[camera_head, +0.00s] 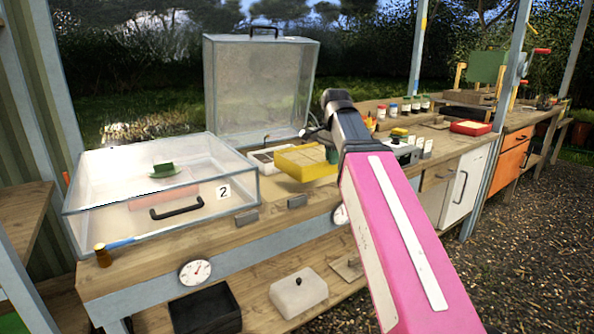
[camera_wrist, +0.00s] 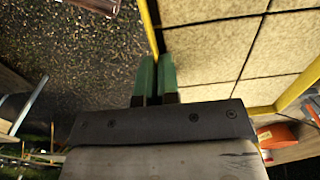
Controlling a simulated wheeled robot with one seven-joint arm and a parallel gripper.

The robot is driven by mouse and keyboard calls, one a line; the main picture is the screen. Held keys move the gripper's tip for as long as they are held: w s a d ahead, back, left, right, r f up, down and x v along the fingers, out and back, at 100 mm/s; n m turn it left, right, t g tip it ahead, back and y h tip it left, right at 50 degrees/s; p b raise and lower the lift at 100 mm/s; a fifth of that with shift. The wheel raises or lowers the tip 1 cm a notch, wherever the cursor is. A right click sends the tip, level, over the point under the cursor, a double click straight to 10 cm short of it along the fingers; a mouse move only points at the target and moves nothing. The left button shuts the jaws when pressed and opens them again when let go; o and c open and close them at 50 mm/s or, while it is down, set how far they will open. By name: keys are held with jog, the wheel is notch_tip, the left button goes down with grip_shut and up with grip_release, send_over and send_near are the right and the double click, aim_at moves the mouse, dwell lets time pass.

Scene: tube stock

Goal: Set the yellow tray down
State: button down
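The yellow tray (camera_head: 290,169) is in front of the open clear case, over the back part of the wooden bench. Pale square blocks fill it in the wrist view, where its yellow rim (camera_wrist: 150,30) runs down between my green fingertips. My gripper (camera_wrist: 157,82) is shut on that rim; in the head view its green fingers (camera_head: 332,154) show at the tray's right end. The tray looks about level. I cannot tell clearly whether its underside touches anything.
A clear case with lid raised (camera_head: 262,85) stands behind the tray. A closed clear case marked 2 (camera_head: 150,190) is left. A white tray (camera_head: 262,160) lies beside the yellow one. A grey device (camera_head: 405,153), small bottles (camera_head: 415,104) and a red tray (camera_head: 470,128) stand to the right.

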aim_at(319, 152)
jog(key=w+a+f, duration=0.1)
jog(key=w+f, duration=0.1)
jog(key=w, duration=0.2)
jog(key=w+a+f, duration=0.1)
jog(key=w+f, duration=0.1)
jog(key=w, duration=0.2)
jog(key=w+a+f, duration=0.1)
jog(key=w+f, duration=0.1)
jog(key=w, duration=0.2)
jog(key=shift+f, duration=0.4)
jog(key=shift+w+a+f, duration=0.1)
jog(key=shift+f, duration=2)
jog(key=c, duration=1.6)
grip_release()
jog(key=shift+f, duration=0.1)
jog(key=shift+c, duration=0.2)
jog(key=o, duration=0.3)
notch_tip(319, 152, up, 12)
jog(key=shift+r, duration=0.1)
